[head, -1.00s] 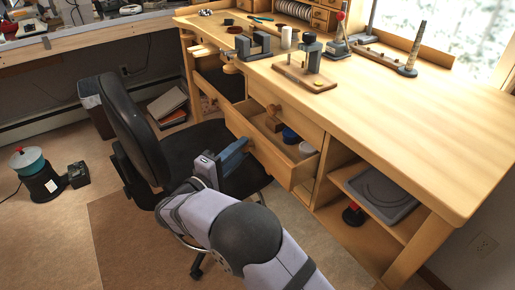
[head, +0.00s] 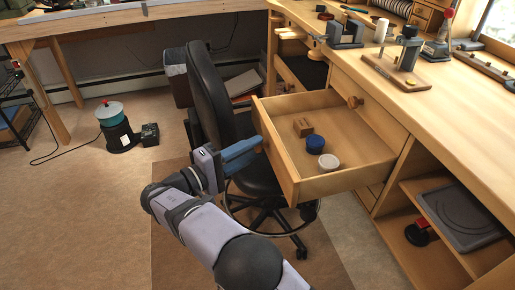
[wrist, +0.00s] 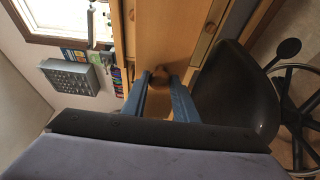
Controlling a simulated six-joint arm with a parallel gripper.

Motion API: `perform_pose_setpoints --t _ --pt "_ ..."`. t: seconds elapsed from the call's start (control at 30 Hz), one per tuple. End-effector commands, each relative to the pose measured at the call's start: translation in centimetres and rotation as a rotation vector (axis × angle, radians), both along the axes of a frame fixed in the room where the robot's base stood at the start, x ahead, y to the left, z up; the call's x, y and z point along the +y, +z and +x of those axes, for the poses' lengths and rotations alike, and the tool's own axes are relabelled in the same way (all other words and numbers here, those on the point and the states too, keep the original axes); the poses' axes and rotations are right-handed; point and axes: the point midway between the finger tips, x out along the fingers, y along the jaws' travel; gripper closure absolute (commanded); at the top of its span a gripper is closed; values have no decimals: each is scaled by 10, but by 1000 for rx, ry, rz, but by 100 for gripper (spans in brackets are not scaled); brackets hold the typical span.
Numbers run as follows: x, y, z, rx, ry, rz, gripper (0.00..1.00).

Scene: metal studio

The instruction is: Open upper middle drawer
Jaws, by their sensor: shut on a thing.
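A wooden drawer (head: 350,132) of the workbench stands pulled far out in the head view. Its inside shows, with a wooden block (head: 303,127), a blue-lidded jar (head: 315,144) and a white-lidded jar (head: 329,162) on its floor. My gripper (head: 259,144) is at the drawer's front face. In the wrist view its blue fingers are closed around the round wooden knob (wrist: 161,72) of that drawer. The fingertips hide part of the knob.
A black office chair (head: 218,110) stands left of the drawer, close behind my gripper. The bench top (head: 400,85) holds a vise (head: 345,32) and several tools. An open shelf with a grey tray (head: 460,215) is at the right. The floor at the left is mostly clear.

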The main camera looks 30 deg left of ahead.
Motion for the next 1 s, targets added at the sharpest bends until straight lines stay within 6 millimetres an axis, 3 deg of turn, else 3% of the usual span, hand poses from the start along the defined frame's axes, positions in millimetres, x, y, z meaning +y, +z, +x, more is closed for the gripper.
perform_pose_setpoints --t 0.23,0.27,0.33,0.73,1.0 --pt "0 -1 0 2 0 -1 100" --pt "0 -1 0 2 0 -1 72" --pt "0 -1 0 2 0 -1 56" --pt "2 0 -4 0 1 -1 56" --pt "14 0 -33 0 3 0 56"
